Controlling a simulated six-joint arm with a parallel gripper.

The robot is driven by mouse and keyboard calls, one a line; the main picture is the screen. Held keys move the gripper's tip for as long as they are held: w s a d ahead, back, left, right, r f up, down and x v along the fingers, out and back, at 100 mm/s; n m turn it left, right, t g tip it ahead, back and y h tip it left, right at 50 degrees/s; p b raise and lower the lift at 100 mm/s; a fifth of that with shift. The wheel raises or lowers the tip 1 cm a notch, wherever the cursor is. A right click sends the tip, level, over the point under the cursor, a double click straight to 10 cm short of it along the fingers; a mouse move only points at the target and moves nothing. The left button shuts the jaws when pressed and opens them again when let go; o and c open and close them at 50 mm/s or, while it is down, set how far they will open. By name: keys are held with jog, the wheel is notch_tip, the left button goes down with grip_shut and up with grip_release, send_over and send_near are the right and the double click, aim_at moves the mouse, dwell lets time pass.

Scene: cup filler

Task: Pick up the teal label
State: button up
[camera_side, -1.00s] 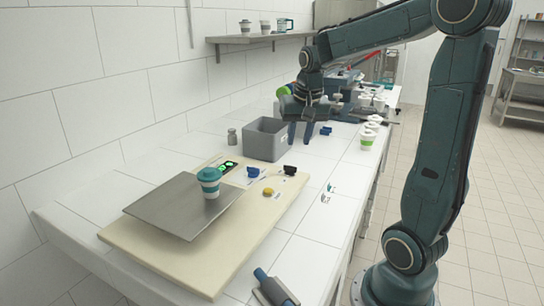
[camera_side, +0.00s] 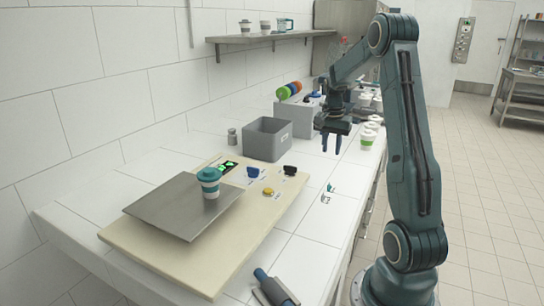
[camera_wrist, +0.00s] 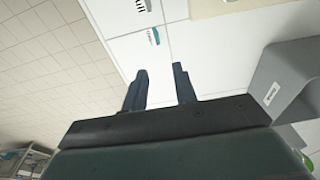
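The teal label (camera_side: 330,188) is a small teal piece on the white counter, to the right of the beige board. It also shows in the wrist view (camera_wrist: 155,36), beyond my fingertips. My gripper (camera_side: 331,153) hangs above the counter with its fingers pointing down, behind the label in the side view. In the wrist view my gripper (camera_wrist: 158,72) has its two fingers apart with nothing between them. The label is clear of both fingers.
Black-and-white marks (camera_side: 325,198) lie close by the label. A grey bin (camera_side: 268,140) stands left of my gripper. White cups with green bands (camera_side: 368,140) stand to its right. The beige board (camera_side: 255,235) carries a metal plate (camera_side: 165,212) and a teal-lidded cup (camera_side: 209,183).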

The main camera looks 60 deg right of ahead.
send_near(332, 187)
jog(key=shift+w+a+f, duration=0.15)
jog(key=shift+w+f, duration=0.45)
jog(key=shift+f, duration=0.1)
jog(key=shift+f, duration=0.1)
jog(key=shift+s+f, duration=0.1)
jog(key=shift+f, duration=2.4)
grip_shut()
